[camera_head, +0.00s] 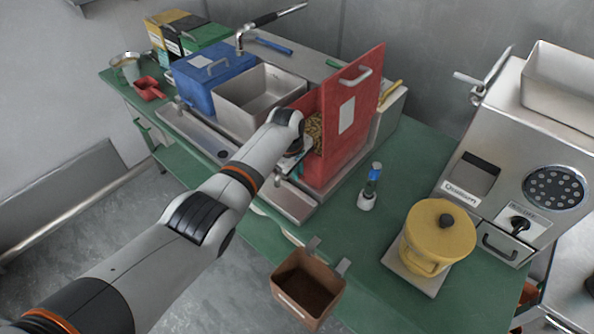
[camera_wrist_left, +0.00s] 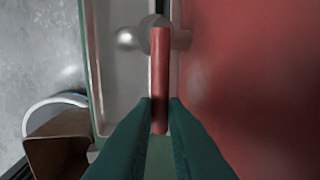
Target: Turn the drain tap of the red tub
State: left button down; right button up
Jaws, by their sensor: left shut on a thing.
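The red tub (camera_head: 325,172) stands at the back of the green table, with its red lid (camera_head: 352,108) raised and brown pieces visible inside. In the left wrist view its red wall (camera_wrist_left: 245,90) fills the right side. The drain tap (camera_wrist_left: 155,38) is a metal body with a red lever (camera_wrist_left: 160,75) pointing toward my fingers. My left gripper (camera_wrist_left: 160,104) has its teal fingers on both sides of the lever's near end, shut on it. In the head view the gripper (camera_head: 294,168) is mostly hidden by my wrist, at the tub's front. My right gripper is not in view.
A metal tray (camera_head: 290,200) lies below the tub's front. A blue tub (camera_head: 213,80) and an open metal tub (camera_head: 258,95) stand to the left. A brown bin (camera_head: 305,285) hangs at the table edge. A yellow pot (camera_head: 438,238) and grinder (camera_head: 520,150) are right.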

pick_arm(q)
jog(key=shift+w+r, duration=0.1)
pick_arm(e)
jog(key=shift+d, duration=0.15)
pick_arm(q)
jog(key=c, duration=1.5)
grip_release()
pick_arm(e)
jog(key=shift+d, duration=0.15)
pick_arm(q)
jog(key=shift+o, duration=0.2)
jog(key=shift+r, duration=0.2)
notch_tip(320, 180, up, 11)
jog(key=s+a, duration=0.1)
jog(key=shift+s+a+r, duration=0.15)
jog(key=shift+s+a, duration=0.2)
jog(key=shift+s, duration=0.05)
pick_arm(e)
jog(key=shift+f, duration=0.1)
